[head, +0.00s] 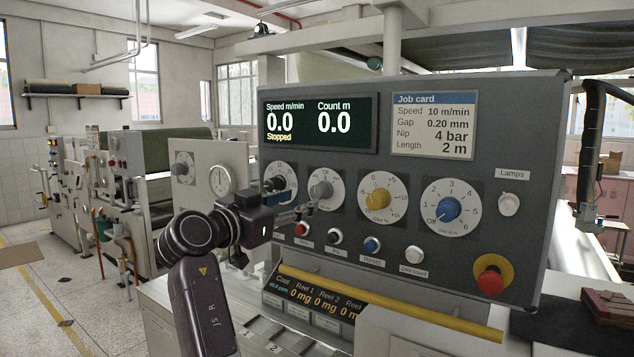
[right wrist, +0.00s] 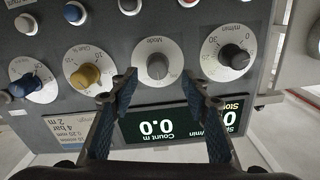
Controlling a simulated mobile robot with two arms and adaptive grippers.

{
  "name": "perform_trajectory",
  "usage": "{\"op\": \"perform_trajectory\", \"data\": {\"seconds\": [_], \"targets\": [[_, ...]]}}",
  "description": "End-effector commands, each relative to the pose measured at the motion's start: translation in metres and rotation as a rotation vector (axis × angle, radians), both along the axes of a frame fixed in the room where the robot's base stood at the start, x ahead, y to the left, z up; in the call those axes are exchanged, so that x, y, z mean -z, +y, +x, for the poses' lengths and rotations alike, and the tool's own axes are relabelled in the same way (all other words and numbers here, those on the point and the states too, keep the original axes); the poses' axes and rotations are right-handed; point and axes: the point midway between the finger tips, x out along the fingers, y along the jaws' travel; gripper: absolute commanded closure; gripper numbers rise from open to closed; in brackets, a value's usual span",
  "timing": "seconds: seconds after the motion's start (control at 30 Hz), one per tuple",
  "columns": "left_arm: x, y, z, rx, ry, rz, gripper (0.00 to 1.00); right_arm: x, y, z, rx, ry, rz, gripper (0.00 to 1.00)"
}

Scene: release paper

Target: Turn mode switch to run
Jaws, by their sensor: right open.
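The mode switch is a grey knob (head: 321,190) on a white round dial, second from the left in the panel's row of dials. It also shows in the right wrist view as the grey knob (right wrist: 157,66) on the dial marked "Mode", upside down. Its setting is too small to read. My right gripper (head: 300,212) reaches in from the lower left and is close to this dial. In the right wrist view its two fingers (right wrist: 160,82) are apart, one on each side below the grey knob, with nothing between them. My left gripper is in neither view.
A dark knob (head: 275,184), a yellow knob (head: 378,199) and a blue knob (head: 448,209) sit beside the mode dial. Push buttons run below, with a red emergency stop (head: 490,281) at right. The display (head: 318,123) reads 0.0, 0.0 and "Stopped". A yellow bar (head: 400,309) crosses below.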

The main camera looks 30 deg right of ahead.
Motion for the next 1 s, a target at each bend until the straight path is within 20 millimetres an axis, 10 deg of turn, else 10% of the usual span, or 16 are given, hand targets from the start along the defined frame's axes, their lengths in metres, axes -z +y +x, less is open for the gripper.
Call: {"op": "perform_trajectory", "data": {"seconds": [0.5, 1.0], "targets": [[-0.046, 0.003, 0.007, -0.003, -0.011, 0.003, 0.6, -0.01, -0.064, 0.021, 0.013, -0.013, 0.003, 0.57], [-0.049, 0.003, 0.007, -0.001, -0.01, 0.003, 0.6, -0.006, -0.072, 0.025, 0.011, -0.014, 0.004, 0.66]]}}
